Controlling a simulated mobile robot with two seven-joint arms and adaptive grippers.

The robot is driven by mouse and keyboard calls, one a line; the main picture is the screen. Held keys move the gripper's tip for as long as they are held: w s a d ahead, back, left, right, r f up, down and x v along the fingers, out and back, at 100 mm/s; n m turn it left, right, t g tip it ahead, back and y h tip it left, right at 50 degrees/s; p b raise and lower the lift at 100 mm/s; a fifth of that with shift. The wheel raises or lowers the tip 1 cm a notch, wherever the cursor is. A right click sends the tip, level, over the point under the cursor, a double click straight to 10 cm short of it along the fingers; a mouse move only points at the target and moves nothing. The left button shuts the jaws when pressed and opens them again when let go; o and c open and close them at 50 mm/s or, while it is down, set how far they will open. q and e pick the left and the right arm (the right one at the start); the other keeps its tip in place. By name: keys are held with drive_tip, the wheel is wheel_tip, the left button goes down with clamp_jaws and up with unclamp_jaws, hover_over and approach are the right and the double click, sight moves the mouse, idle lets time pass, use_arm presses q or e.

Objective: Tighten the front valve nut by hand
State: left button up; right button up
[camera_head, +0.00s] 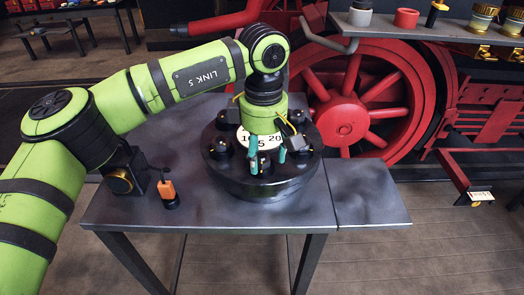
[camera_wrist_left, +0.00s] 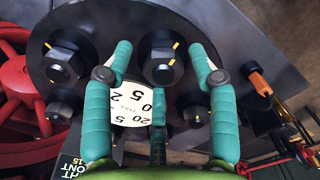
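The front valve nut (camera_wrist_left: 160,66) is a dark hex nut on a stud with a yellow mark, at the near rim of a round black valve cover (camera_head: 262,190). My left gripper (camera_head: 268,158) is above the cover and points down. In the wrist view its two teal outer fingers (camera_wrist_left: 161,52) stand apart on either side of the nut, with gaps visible. The third finger is in the middle, below the nut in that picture. In the head view the fingers partly hide the nut. A white dial (camera_head: 247,133) with numbers sits behind the fingers. My right gripper is not in view.
More nuts ring the cover, such as one at the left (camera_head: 220,148). An orange-handled tool (camera_head: 168,190) stands left on the grey table (camera_head: 140,212). A red spoked wheel (camera_head: 365,95) is behind right. A shelf (camera_head: 425,32) holds several parts. The table's right extension is clear.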

sight(263, 156)
use_arm(q)
drive_tip(key=shift+a, duration=0.15)
drive_tip(key=shift+w+r, duration=0.1)
drive_tip(key=shift+r, duration=0.15)
wheel_tip(263, 156, up, 11)
drive_tip(key=shift+r, duration=0.2)
idle(0.3)
